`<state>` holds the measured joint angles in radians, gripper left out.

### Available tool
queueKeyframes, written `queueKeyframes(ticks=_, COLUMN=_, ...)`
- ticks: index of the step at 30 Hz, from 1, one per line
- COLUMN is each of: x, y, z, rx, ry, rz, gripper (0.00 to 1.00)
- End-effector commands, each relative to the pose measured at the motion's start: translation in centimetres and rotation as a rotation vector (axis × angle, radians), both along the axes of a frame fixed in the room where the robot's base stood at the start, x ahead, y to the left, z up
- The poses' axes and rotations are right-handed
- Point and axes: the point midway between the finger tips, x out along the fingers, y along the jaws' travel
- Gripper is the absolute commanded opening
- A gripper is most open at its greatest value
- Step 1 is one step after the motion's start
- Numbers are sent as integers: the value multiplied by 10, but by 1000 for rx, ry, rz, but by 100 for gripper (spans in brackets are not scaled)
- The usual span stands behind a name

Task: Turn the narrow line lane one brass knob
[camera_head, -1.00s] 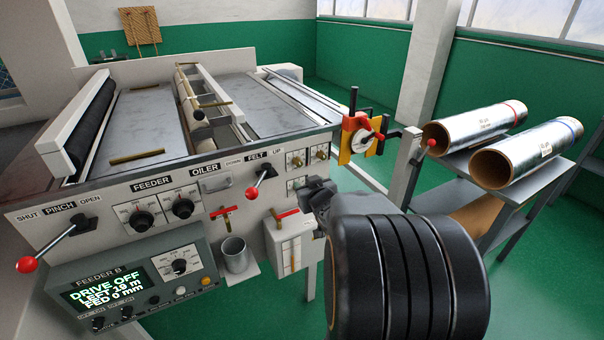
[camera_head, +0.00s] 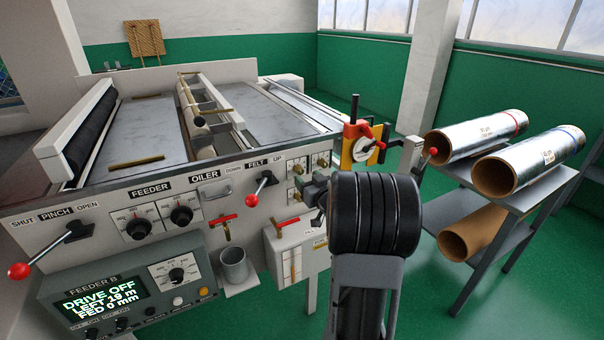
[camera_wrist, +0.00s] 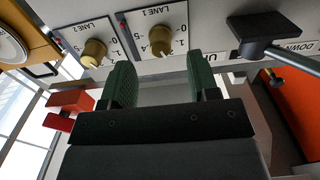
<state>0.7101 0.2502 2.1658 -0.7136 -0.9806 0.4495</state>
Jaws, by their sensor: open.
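A brass knob (camera_wrist: 162,40) on a white plate marked LANE 1 shows upside down in the wrist view. Its dial numbers ring it. A second brass knob (camera_wrist: 93,52) sits to its left on a plate marked LANE 2. My gripper (camera_wrist: 160,74) is open and empty, its green fingers on either side of the LANE 1 knob's line and pointing at the panel. The knob appears beyond the fingertips; I cannot tell the exact gap. In the head view my gripper (camera_head: 314,189) is at the knob plates and partly hides the lower ones. The line name is not readable.
A black felt lever (camera_wrist: 262,24) stands out close right of the fingers in the wrist view; its red ball (camera_head: 251,201) shows in the head view. A red-handled valve (camera_head: 223,221) and a white box (camera_head: 296,251) sit below.

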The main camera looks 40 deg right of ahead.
Motion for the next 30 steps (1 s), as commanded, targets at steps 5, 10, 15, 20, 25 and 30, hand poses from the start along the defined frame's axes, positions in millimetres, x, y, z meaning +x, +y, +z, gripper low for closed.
queueKeyframes(ticks=5, x=25, y=-3, z=0, rx=0, ry=0, rz=1, gripper=55)
queueKeyframes(ticks=10, x=38, y=-5, z=0, rx=0, ry=1, rz=-1, gripper=55)
queueKeyframes(ticks=15, x=43, y=-6, z=0, rx=0, ry=1, rz=0, gripper=55)
queueKeyframes(ticks=20, x=44, y=-6, z=0, rx=-1, ry=1, rz=-1, gripper=55)
queueKeyframes(ticks=25, x=43, y=-6, z=0, rx=0, ry=1, rz=-1, gripper=47)
queueKeyframes(ticks=30, x=43, y=-6, z=0, rx=0, ry=1, rz=-1, gripper=31)
